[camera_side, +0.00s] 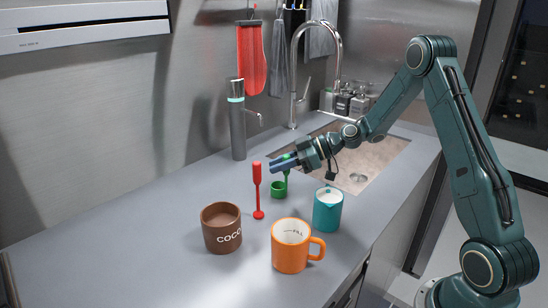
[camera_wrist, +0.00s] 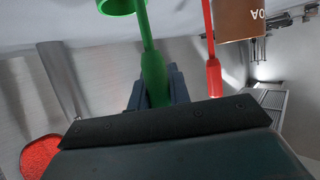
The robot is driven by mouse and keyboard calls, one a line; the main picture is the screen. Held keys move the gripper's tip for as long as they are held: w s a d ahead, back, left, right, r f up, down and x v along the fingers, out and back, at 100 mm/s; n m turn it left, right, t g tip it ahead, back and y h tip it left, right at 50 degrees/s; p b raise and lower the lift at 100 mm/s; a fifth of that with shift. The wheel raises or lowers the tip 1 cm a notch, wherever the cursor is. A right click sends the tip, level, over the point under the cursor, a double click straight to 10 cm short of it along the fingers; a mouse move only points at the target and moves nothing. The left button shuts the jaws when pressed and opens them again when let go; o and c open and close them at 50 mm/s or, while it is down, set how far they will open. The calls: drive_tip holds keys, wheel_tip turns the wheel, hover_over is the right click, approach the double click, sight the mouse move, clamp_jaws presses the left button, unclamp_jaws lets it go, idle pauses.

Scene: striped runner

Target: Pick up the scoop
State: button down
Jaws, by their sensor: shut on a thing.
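The green scoop (camera_side: 278,189) hangs upright with its cup at the bottom and its handle going up into my gripper (camera_side: 284,162). My gripper reaches in from the right and is shut on the upper handle. In the wrist view the green scoop (camera_wrist: 145,35) runs from between the dark fingers of my gripper (camera_wrist: 158,88) to its cup at the top edge. Whether the cup touches the counter or is just above it, I cannot tell.
A red long-handled utensil (camera_side: 257,188) stands upright close left of the scoop. A sink (camera_side: 385,155) and faucet (camera_side: 338,50) lie behind. The counter's left side (camera_side: 120,220) is clear.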

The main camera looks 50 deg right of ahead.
drive_tip(key=shift+r, duration=0.15)
wheel_tip(320, 180, up, 20)
idle(0.6)
idle(0.5)
